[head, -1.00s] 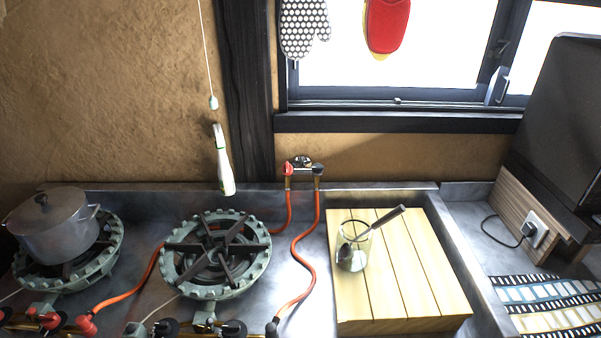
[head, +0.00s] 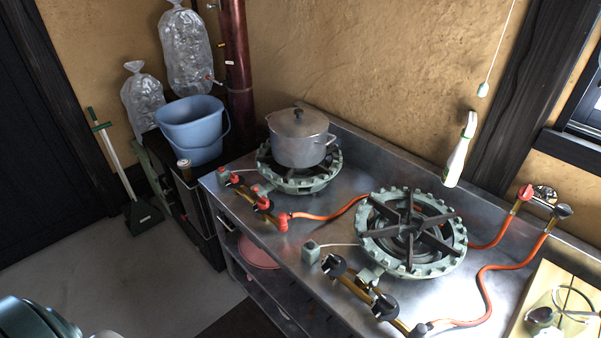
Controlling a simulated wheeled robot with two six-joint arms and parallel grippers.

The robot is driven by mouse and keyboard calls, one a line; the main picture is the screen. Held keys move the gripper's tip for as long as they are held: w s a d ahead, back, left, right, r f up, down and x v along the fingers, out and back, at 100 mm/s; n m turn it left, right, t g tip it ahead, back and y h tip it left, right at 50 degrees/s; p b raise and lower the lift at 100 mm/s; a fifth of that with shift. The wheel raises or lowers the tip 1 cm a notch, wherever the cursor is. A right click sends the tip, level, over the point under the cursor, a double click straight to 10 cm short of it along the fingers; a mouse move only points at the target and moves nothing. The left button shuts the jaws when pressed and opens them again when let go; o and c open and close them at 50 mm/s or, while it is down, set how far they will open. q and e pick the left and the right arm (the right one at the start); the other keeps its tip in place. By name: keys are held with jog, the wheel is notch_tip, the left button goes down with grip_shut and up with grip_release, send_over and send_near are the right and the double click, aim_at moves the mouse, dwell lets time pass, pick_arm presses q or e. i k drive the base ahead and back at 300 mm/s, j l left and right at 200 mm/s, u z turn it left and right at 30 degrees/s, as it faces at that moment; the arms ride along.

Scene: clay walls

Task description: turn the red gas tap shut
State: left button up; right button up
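A red gas tap (head: 525,192) stands at the wall on the right, next to a black tap (head: 563,211). An orange hose runs down from each of them. More red knobs (head: 235,179) sit on the front pipe of the left burner (head: 300,182), with a red fitting (head: 282,221) where an orange hose joins. The exact handle angle of the wall tap is too small to tell. Neither of my grippers shows in this view.
A lidded pot (head: 299,137) stands on the left burner. The right burner (head: 410,232) is bare. A wooden board (head: 545,280) with a glass lies at the right edge. A blue bucket (head: 193,130) stands left of the counter; grey floor (head: 150,275) is open in front.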

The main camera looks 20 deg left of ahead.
aim_at(525, 193)
jog(key=k+l+z, duration=0.1)
jog(key=z, duration=0.3)
jog(key=k+l+z, duration=0.1)
jog(key=l+z, duration=0.45)
jog(key=z, duration=0.3)
